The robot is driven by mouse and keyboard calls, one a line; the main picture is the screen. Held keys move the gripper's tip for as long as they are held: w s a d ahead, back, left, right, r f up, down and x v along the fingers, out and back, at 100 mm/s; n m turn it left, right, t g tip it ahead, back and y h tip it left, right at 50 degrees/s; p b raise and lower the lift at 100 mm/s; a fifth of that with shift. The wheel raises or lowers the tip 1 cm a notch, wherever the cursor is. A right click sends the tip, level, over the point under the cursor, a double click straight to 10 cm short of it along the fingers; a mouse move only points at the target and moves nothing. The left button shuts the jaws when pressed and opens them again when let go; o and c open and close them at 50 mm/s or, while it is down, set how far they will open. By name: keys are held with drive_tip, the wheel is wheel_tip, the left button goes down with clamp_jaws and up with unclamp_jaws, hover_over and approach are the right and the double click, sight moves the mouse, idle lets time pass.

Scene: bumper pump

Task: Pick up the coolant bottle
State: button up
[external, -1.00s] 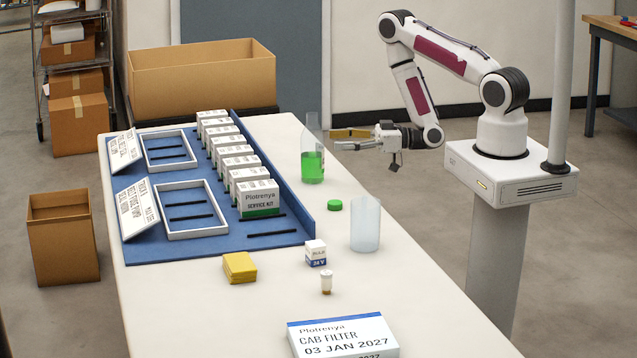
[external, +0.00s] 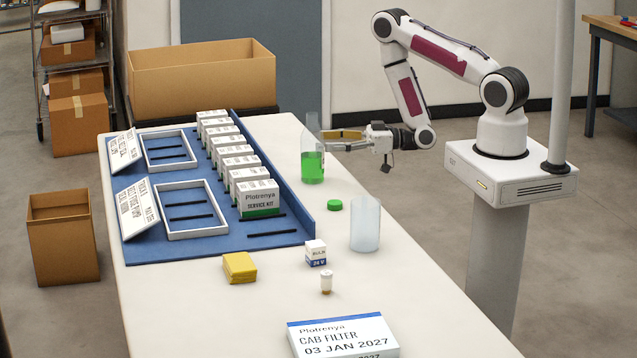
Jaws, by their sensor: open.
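The coolant bottle (external: 312,165) is clear, holds green liquid in its lower part, and stands upright on the white table (external: 200,305) beside the blue rack. A green cap (external: 334,205) lies on the table in front of it. My gripper (external: 335,139) is open and level, with its fingers pointing left at the bottle's right side. The fingertips overlap the bottle's right edge in the picture. I cannot tell whether they touch it or reach around it.
A clear beaker (external: 365,224), a small bulb box (external: 316,253), a small vial (external: 327,282), a yellow pack (external: 240,267) and a cab filter box (external: 343,337) stand nearer the camera. The blue rack (external: 290,205) with several service kit boxes (external: 258,198) is left of the bottle.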

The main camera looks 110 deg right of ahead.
sight(313, 142)
idle(0.3)
drive_tip(key=shift+w+d, duration=0.25)
drive_tip(key=shift+w, duration=1.05)
drive_tip(key=shift+w+d, duration=0.25)
drive_tip(key=shift+w, duration=1)
drive_tip(key=c, duration=1.5)
